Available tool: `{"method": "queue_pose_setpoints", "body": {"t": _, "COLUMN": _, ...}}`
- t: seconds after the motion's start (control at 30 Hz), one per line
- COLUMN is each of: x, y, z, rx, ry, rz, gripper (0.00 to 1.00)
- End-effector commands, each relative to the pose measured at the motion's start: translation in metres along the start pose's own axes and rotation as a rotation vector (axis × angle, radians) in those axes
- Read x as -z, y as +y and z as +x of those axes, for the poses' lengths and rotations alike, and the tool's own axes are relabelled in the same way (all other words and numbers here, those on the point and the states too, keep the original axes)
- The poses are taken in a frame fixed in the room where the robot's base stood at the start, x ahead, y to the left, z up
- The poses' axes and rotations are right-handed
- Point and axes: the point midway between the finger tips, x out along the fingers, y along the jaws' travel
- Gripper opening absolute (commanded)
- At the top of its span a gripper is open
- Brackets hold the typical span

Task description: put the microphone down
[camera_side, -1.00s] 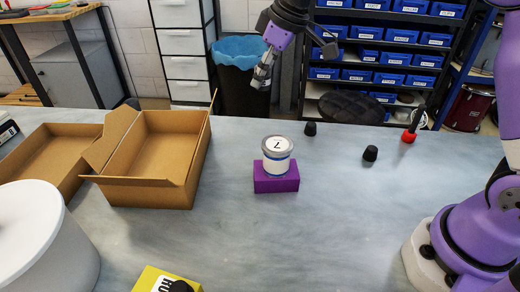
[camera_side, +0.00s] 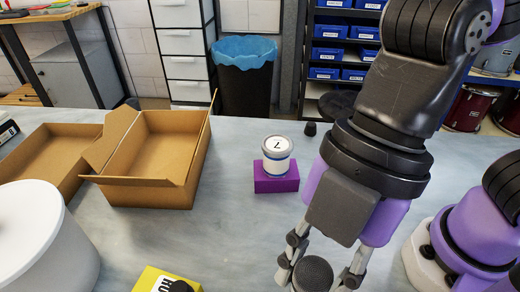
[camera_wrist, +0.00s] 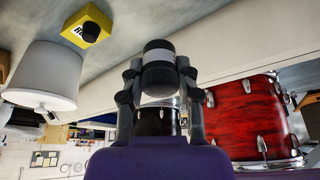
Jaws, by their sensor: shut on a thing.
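The microphone (camera_wrist: 160,75) is dark with a pale grey band, seen in the wrist view between the fingers of my gripper (camera_wrist: 159,66). My gripper is shut on it. In the side view my gripper (camera_side: 317,277) is low at the front, right of centre. The microphone's round mesh head (camera_side: 312,274) shows between the fingers, and the rest is cut off by the frame edge. Whether it touches the table cannot be told.
A yellow box (camera_side: 152,281) with a black round thing on it lies at the front. A labelled can (camera_side: 277,160) stands on a purple block (camera_side: 276,183). An open cardboard box (camera_side: 150,190) and a white cylinder (camera_side: 40,240) are left. A red drum (camera_wrist: 250,118) shows in the wrist view.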

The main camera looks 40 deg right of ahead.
Motion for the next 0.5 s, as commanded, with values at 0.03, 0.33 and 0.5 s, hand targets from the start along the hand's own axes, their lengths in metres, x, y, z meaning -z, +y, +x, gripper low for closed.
{"method": "queue_pose_setpoints", "body": {"t": 0.03, "x": -0.001, "y": -0.006, "z": 0.003, "rx": 0.009, "ry": 0.000, "rz": -0.018, "gripper": 0.00}}
{"method": "queue_pose_setpoints", "body": {"t": 0.33, "x": -0.018, "y": -0.003, "z": 0.043, "rx": 0.007, "ry": -0.001, "rz": -0.008, "gripper": 0.00}}
{"method": "queue_pose_setpoints", "body": {"t": 0.5, "x": -0.034, "y": 0.019, "z": 0.057, "rx": 0.005, "ry": -0.004, "rz": 0.002, "gripper": 0.00}}
